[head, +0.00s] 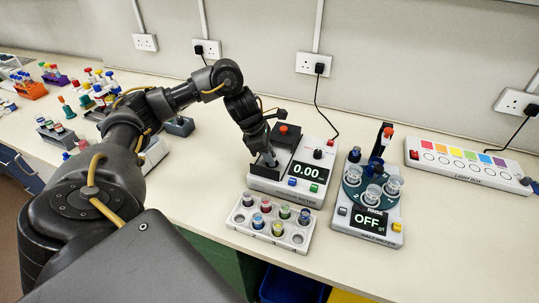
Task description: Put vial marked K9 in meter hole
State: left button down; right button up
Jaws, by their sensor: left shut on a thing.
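My left gripper (268,157) points down over the left part of the white meter (272,185) whose display reads 0.00. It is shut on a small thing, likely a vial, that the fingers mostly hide. I cannot read a K9 mark, and the meter's hole is hidden under the gripper. My right gripper is not in view.
Right of the meter stands a second device (366,222) with a round blue carousel and a display reading OFF. A light box (465,165) lies at the right. Coloured racks and bottles crowd the far left. The bench's front edge runs close by the vial rack.

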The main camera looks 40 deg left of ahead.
pick_arm(q)
jog(key=shift+f+b, duration=0.4)
jog(key=shift+s+f, duration=0.2)
jog(key=c, duration=1.3)
grip_release()
jog(key=shift+s+d+f, duration=0.1)
jog(key=shift+f, duration=0.05)
jog(key=shift+o, duration=0.2)
jog(key=shift+r, duration=0.3)
jog(key=p+v, duration=0.3)
jog(key=v, duration=1)
jog(key=shift+w, duration=0.35)
jog(key=shift+w, duration=0.1)
